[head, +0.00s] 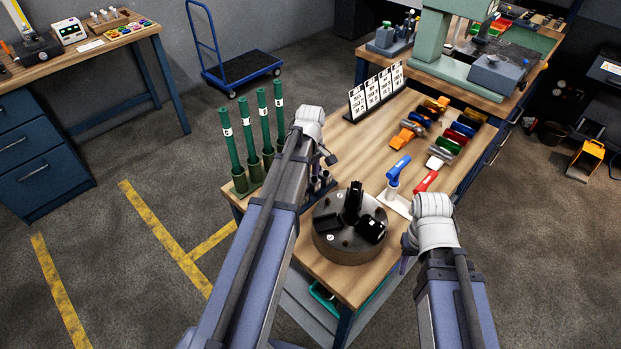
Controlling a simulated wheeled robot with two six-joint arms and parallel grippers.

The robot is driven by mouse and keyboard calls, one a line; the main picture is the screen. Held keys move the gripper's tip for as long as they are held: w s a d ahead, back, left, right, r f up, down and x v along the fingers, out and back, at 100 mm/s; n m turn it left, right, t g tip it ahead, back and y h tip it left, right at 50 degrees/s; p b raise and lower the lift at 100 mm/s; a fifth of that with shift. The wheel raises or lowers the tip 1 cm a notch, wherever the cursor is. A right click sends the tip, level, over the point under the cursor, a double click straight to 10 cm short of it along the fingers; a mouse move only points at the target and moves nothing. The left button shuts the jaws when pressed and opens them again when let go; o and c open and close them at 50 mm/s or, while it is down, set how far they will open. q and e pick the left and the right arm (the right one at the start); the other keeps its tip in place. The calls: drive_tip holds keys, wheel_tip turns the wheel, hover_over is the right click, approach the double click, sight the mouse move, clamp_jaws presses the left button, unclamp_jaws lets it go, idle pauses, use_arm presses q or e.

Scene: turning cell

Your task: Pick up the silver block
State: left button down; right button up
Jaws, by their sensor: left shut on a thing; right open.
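My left gripper (329,158) is at the end of the arm from the left, above the table near the dark upright parts. It is small here and shut, but what it holds is mostly hidden by the arm and I cannot identify it. My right gripper (405,262) is open, low beside the right side of the round chuck (340,245). Nothing shows between its fingers. I cannot pick out the silver block for certain.
A green machine (440,50) stands behind.

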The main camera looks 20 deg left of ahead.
use_arm(q)
wheel_tip(320, 180, up, 9)
drive_tip(key=p, duration=0.7)
drive_tip(key=shift+f+p, duration=0.2)
drive_tip(key=shift+p, duration=0.2)
drive_tip(key=shift+f, duration=0.15)
drive_tip(key=shift+f+b, duration=0.25)
drive_tip(key=shift+b, duration=0.1)
drive_tip(key=shift+r, duration=0.15)
drive_tip(key=shift+w+d, duration=0.1)
